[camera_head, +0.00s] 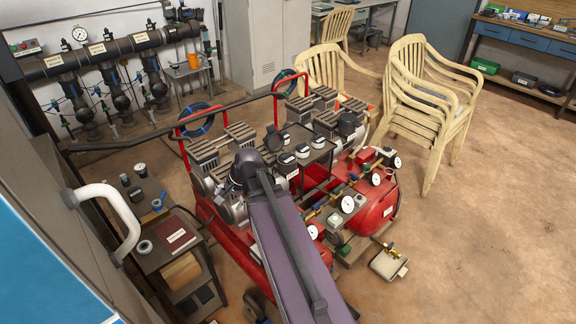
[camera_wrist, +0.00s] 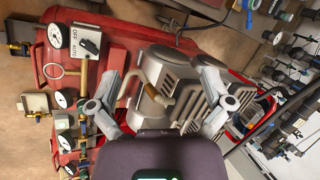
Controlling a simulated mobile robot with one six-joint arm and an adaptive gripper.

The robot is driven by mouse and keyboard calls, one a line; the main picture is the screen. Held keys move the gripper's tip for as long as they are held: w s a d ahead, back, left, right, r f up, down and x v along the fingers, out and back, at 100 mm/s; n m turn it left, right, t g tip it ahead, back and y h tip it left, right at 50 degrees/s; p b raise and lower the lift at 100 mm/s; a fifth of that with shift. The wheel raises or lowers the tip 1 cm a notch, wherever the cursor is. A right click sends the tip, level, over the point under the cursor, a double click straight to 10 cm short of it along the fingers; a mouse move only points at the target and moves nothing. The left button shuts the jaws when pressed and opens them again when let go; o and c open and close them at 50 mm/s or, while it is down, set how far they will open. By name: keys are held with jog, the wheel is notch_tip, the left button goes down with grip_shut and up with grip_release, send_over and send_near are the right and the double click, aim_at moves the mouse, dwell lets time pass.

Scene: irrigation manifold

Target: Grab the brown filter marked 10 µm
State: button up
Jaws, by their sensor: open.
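I cannot pick out a brown filter marked 10 µm in either view; the small labels are not readable. Several short dark canisters with pale bands (camera_head: 285,159) stand on a dark tray among the compressors in the head view. In the wrist view my gripper (camera_wrist: 162,76) is open, its two grey fingers spread wide with nothing held. Behind the fingers is a grey finned compressor head with a tan curved hose (camera_wrist: 186,98). In the head view my arm reaches over the red compressors, and its gripper end is hidden.
Red compressors (camera_head: 375,208) with gauges fill the middle. A dark side bench (camera_head: 158,222) with small parts stands at left. A pipe manifold (camera_head: 105,52) runs along the back wall. Stacked beige chairs (camera_head: 428,95) stand right.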

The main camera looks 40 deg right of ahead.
jog(key=s+d+m+t+h+b, duration=0.2)
jog(key=d+m+t+b, duration=0.7)
jog(key=d+m, duration=1.4)
jog(key=d, duration=0.9)
jog(key=shift+d+t+h, duration=0.3)
jog(key=shift+t, duration=0.1)
jog(key=shift+f, duration=0.15)
jog(key=b, duration=0.3)
send_near(287, 156)
jog(key=x, duration=0.4)
jog(key=shift+w+f+b, duration=0.2)
jog(key=shift+w+b, duration=0.1)
jog(key=shift+w, duration=0.25)
